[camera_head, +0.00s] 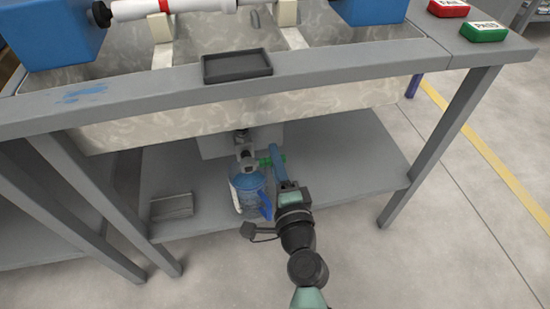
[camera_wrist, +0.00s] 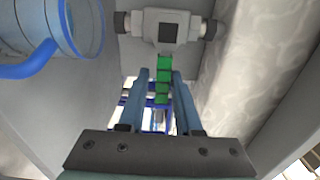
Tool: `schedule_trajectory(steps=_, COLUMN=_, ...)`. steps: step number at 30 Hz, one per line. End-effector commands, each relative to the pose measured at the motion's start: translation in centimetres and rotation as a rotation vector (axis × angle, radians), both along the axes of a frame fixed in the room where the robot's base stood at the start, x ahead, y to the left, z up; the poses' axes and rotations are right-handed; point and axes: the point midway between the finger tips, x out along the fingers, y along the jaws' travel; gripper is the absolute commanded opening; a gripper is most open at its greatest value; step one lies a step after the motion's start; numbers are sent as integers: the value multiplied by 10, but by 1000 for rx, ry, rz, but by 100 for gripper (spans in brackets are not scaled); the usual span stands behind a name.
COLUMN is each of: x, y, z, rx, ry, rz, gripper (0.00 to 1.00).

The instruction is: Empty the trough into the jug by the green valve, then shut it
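The trough (camera_head: 330,98) is a marbled basin set into the grey bench, with its front wall showing below the bench rim. A grey valve body (camera_wrist: 185,33) with a green handle (camera_wrist: 163,82) is under it; the handle also shows in the head view (camera_head: 266,162). The blue jug (camera_head: 247,193) stands upright on the lower shelf below the outlet, and shows at upper left in the wrist view (camera_wrist: 60,28). My gripper (camera_wrist: 161,85) has its fingers on either side of the green handle, with a narrow gap visible. The liquid level is hidden.
A dark tray (camera_head: 237,66) sits on the bench's front rim. A white pipe (camera_head: 190,7) lies across supports above the trough between blue blocks. Red (camera_head: 449,8) and green (camera_head: 484,31) boxes lie at right. A small grey block (camera_head: 172,206) rests on the shelf's left.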

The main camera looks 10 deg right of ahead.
Motion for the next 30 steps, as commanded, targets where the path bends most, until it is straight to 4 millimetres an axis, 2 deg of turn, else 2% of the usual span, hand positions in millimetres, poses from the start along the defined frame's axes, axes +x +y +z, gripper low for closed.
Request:
schedule_trajectory(steps=1, x=0, y=0, z=0, rx=-1, ry=0, rz=0, gripper=44)
schedule_trajectory(steps=2, x=0, y=0, z=0, rx=-2, ry=-1, rz=0, gripper=49)
schedule_trajectory(steps=14, x=-6, y=0, z=1, rx=-4, ry=-1, rz=0, gripper=49)
schedule_trajectory(steps=17, x=-18, y=0, z=0, rx=-5, ry=0, rz=-1, gripper=49)
schedule_trajectory(steps=30, x=-101, y=0, z=-1, rx=-3, ry=1, rz=-2, gripper=49)
